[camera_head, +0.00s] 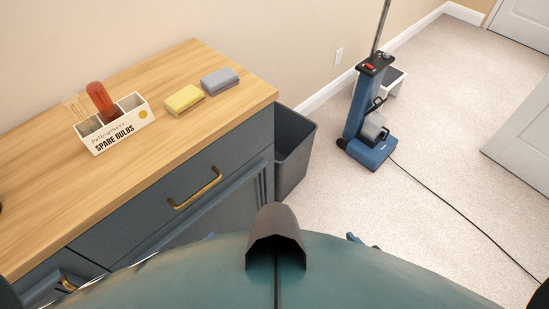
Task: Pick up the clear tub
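I see no clear tub in the head view. A white divided box (114,132) marked "SPARE BULBS" stands on the wooden countertop (170,72), holding a red-orange bulb (100,100) and a clear thin-stemmed item (76,107). Neither of my grippers can be made out. Only dark parts at the lower left and right edges show, and I cannot tell what they are. My own teal body fills the bottom of the view and hides the floor close in front.
A yellow sponge (184,99) and a grey sponge (219,81) lie on the counter. A dark grey bin (296,150) stands beside the blue cabinet (150,220). A blue vacuum (366,110) trails a cord over the carpet. Open carpet lies right; white doors stand far right.

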